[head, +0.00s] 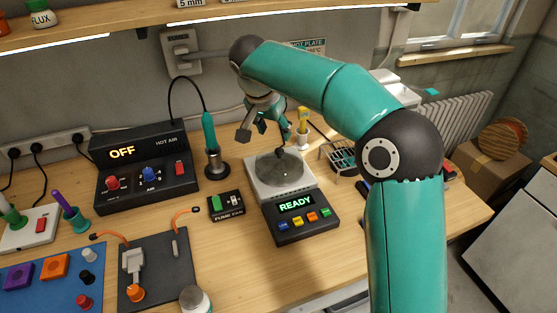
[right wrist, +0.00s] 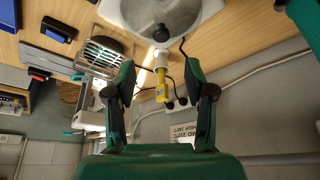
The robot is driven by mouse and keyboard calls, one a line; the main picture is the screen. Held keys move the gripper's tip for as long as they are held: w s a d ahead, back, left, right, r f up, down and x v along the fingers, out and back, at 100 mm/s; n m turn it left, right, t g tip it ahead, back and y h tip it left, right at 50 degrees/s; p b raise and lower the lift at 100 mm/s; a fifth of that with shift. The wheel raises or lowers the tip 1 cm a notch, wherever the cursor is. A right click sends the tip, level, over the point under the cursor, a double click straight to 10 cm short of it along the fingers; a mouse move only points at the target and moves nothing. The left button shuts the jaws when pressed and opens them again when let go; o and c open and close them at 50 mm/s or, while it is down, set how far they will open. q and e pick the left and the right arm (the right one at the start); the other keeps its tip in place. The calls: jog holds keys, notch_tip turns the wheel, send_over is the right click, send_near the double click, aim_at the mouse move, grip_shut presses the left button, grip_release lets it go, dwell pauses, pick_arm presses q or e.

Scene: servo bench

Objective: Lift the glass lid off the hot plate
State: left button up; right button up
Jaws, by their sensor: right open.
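The hot plate (head: 263,194) stands on the bench with its display reading READY. The round, grey-looking glass lid (head: 284,170) lies on its top, with a dark knob (head: 280,152) at the middle. In the right wrist view the lid (right wrist: 180,18) is cut off by the top edge, and its black knob (right wrist: 161,33) shows beyond the fingertips. My right gripper (head: 266,132) is open and empty, above and behind the lid, apart from the knob. Its spread fingers also show in the right wrist view (right wrist: 158,72). My left gripper is not in view.
A hot-air station (head: 145,170) reading OFF and its upright handpiece (head: 210,140) stand to the left. A fume fan switch box (head: 226,204) sits beside the hot plate. A wire rack (head: 340,157) and a yellow-topped bottle (head: 303,130) stand right and behind.

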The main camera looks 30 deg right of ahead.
aim_at(279, 150)
jog(key=x, duration=0.4)
jog(key=shift+f, duration=0.1)
jog(key=shift+p+x, duration=0.9)
jog(key=shift+x, duration=1.75)
jog(key=shift+a, duration=0.2)
grip_shut()
